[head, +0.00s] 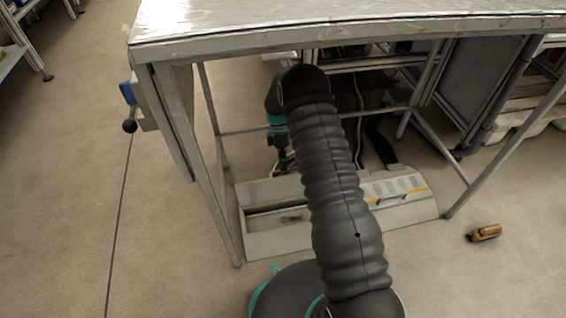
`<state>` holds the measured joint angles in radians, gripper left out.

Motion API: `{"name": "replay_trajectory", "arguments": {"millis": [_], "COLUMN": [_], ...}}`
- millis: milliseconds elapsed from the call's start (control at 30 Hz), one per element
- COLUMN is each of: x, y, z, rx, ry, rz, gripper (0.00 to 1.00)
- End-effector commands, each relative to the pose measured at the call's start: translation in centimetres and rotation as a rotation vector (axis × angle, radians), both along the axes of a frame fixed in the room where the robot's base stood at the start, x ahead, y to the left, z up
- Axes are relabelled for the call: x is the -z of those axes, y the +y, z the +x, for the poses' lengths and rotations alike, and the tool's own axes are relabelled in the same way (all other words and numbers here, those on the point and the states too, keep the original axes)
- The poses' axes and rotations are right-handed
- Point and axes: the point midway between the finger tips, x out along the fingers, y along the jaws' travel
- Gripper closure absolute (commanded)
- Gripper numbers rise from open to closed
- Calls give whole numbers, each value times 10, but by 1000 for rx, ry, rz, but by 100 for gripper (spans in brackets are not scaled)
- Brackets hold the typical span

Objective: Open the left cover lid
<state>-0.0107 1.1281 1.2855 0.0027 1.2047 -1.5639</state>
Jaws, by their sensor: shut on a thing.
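A low pale grey reel unit (285,241) sits on the floor under the metal table. Its left cover lid (262,192) is a plain pale panel that stands raised along the back of a dark opening in the unit's left half. My gripper (283,169) points down at the lid's upper back edge and is shut on it. The fingertips are small and dark here, and the exact contact is hard to see. My black ribbed arm hides the middle of the unit. The right half (400,190) shows slots and a yellow strip.
The metal table top (350,18) spans above, with my wrist below its front edge. Table legs (222,215) stand left and right of the unit. A small orange-brown object (484,233) lies on the floor at right. The floor at left is clear.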

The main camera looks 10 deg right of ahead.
Motion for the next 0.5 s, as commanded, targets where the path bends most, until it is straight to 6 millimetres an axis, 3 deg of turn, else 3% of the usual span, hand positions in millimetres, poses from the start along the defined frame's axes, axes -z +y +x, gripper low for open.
{"name": "replay_trajectory", "arguments": {"millis": [33, 467, 500], "x": [16, 16, 16], "y": [2, 1, 1], "z": [-14, -15, -15], "rx": [0, 4, 5], "ry": [37, 39, 40], "rz": [1, 3, 3], "gripper": [100, 100, 89]}}
